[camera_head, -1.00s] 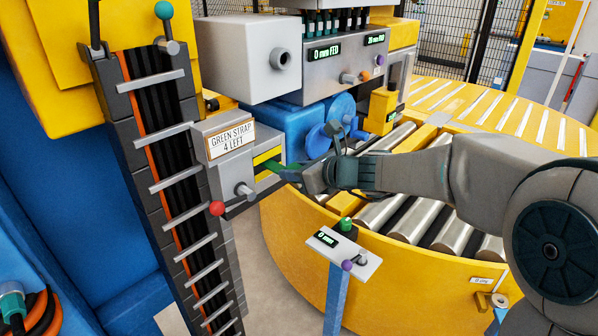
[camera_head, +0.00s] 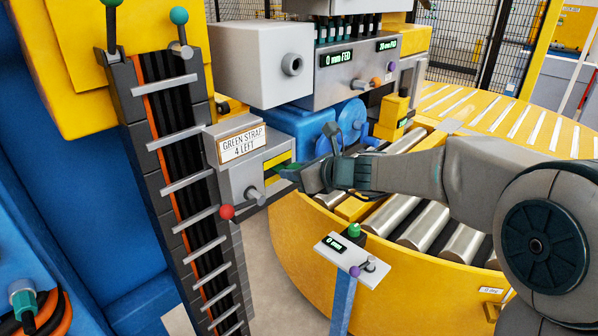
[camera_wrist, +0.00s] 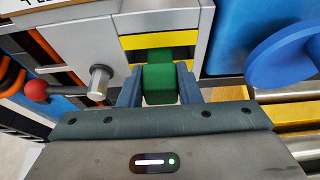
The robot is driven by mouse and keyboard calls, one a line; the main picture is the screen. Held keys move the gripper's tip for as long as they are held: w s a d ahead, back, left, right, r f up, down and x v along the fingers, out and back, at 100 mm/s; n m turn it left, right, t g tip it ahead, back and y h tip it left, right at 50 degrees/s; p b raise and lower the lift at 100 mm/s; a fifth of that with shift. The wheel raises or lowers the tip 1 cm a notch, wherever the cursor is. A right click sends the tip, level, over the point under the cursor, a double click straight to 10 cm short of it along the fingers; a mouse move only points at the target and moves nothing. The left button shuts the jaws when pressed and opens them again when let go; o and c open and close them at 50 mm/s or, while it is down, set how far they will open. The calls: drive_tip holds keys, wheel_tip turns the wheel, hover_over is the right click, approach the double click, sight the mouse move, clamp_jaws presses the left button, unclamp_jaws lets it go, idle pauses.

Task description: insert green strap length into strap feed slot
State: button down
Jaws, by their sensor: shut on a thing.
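A short green strap length (camera_wrist: 159,80) is between the two fingers of my gripper (camera_wrist: 158,92) in the wrist view. Its far end is at the yellow-and-black marked opening of the grey box (camera_head: 235,170) labelled "GREEN STRAP 4 LEFT". I cannot tell how far the strap reaches into that opening. In the head view only a small piece of the green strap (camera_head: 287,173) shows between the box and my gripper (camera_head: 306,178), which is shut on it. I cannot make out with certainty which opening is the strap feed slot; the grey panel (camera_head: 345,80) above reads "0 mm FED".
A grey knob (camera_wrist: 99,80) and a red ball (camera_head: 227,212) stick out beside the opening. A blue handwheel (camera_head: 353,122) is close behind my gripper. A small stand (camera_head: 345,258) reading "0 mm" is in front, and the roller turntable (camera_head: 410,285) is below and right.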

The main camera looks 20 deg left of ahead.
drive_tip(key=shift+w+a, duration=0.2)
drive_tip(key=shift+a, duration=0.3)
drive_tip(key=shift+w+a, duration=0.2)
drive_tip(key=shift+a, duration=0.25)
drive_tip(key=c, duration=1)
unclamp_jaws()
drive_tip(key=shift+o, duration=0.2)
